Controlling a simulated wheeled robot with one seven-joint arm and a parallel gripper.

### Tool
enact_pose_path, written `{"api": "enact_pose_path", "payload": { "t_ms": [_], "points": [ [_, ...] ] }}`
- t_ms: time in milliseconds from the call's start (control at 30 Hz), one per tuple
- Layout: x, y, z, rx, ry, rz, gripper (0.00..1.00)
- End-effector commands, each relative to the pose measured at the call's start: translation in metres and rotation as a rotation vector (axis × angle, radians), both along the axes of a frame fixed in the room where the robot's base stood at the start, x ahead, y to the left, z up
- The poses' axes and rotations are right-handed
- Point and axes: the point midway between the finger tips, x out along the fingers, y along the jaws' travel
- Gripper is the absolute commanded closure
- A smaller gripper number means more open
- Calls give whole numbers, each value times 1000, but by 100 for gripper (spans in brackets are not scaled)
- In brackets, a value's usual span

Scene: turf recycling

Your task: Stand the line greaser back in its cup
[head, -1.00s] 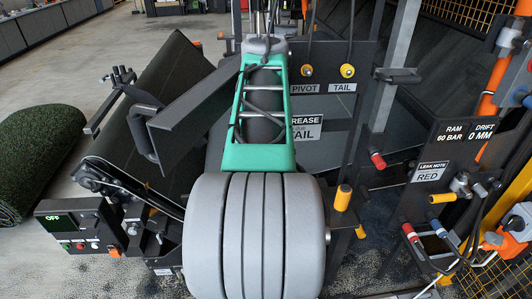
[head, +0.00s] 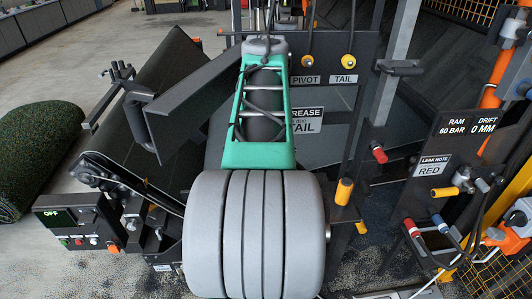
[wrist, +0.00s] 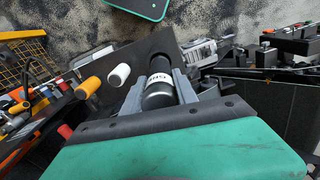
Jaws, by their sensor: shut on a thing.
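In the wrist view my gripper (wrist: 160,92) has its two grey fingers closed on either side of a dark cylinder with a white label, which I take to be the line greaser (wrist: 158,84). The label's lettering is too small to read surely. The far end of the cylinder is dark against a dark plate (wrist: 132,62). I cannot make out the cup, or whether the greaser touches it. In the head view my own arm fills the middle, and the gripper and greaser cannot be made out.
A dark panel with PIVOT and TAIL labels (head: 322,79) stands ahead. A yellow handle (head: 344,191) and red knob (head: 378,152) project on the right. A gauge plate (head: 455,140) with hoses is further right. A turf roll (head: 38,155) lies left on open floor.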

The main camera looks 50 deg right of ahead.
Motion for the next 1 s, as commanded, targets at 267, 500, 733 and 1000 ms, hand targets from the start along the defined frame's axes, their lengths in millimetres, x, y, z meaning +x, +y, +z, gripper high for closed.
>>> {"api": "enact_pose_path", "payload": {
  "t_ms": [267,500,733,1000],
  "points": [
    [0,0,-7,-2,-1,0,100],
    [0,0,-13,-3,-2,0,100],
    [0,0,-18,-2,-1,0,100],
    [0,0,-25,-2,-1,0,100]
  ]
}}
